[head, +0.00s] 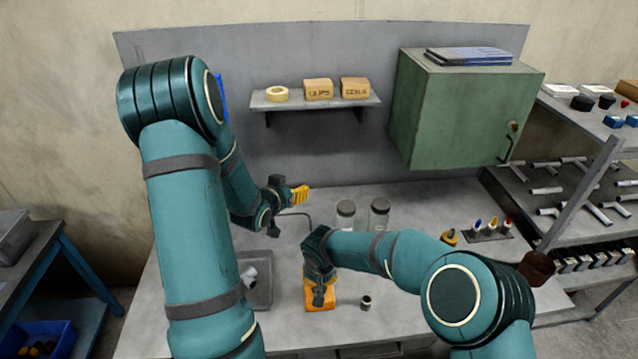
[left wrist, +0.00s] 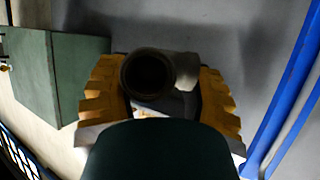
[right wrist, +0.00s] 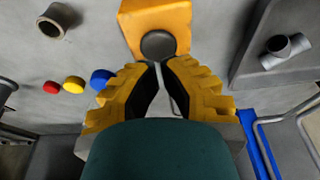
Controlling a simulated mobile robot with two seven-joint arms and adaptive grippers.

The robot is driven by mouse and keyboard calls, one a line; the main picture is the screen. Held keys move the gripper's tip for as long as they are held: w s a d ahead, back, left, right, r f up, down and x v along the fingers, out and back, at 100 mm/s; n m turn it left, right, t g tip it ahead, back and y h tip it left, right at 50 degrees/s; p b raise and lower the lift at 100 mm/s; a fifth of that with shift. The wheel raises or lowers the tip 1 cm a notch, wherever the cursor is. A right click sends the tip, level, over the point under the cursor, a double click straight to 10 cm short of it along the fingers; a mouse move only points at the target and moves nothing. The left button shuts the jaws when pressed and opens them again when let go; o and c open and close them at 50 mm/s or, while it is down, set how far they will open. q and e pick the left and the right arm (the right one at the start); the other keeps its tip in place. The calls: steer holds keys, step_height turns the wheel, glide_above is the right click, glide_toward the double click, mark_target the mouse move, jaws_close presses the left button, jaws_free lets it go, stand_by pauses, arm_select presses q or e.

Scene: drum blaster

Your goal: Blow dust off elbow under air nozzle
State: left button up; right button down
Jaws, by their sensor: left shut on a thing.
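A grey pipe elbow with a dark round opening sits between the yellow fingers of my left gripper (left wrist: 160,100); the elbow (left wrist: 186,68) faces the left wrist camera with its opening. In the head view my left gripper (head: 299,194) is raised above the bench, near a thin bent grey tube (head: 297,213), which may be the air nozzle. I cannot tell if the elbow is right under it. My right gripper (head: 319,293) is over an orange box (head: 321,306). In the right wrist view, its fingertips (right wrist: 159,64) nearly meet beside the box's dark round button (right wrist: 158,45); contact is unclear.
A grey tray (head: 261,293) holds another grey fitting (head: 249,277). A short dark ring (head: 366,302) stands right of the orange box. Two glass jars (head: 346,213) stand behind my right forearm. Red, yellow and blue knobs (right wrist: 73,85) show in the right wrist view. A green cabinet (head: 452,112) hangs right.

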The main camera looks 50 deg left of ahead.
arm_select(q)
steer(key=s+d+f+m+t+h, duration=0.1)
steer(key=s+d+m+h, duration=0.15)
steer(key=s, duration=1.15)
steer(key=s+d+m+h, duration=0.2)
steer(key=s+d, duration=0.1)
steer(key=s, duration=1.2)
steer(key=w+a, duration=0.8)
steer(key=a, duration=0.1)
steer(key=shift+a, duration=0.35)
steer(key=shift+w+f+n, duration=0.1)
steer(key=shift+n, duration=0.15)
arm_select(e)
steer(key=shift+f, duration=1.95)
stand_by(1.6)
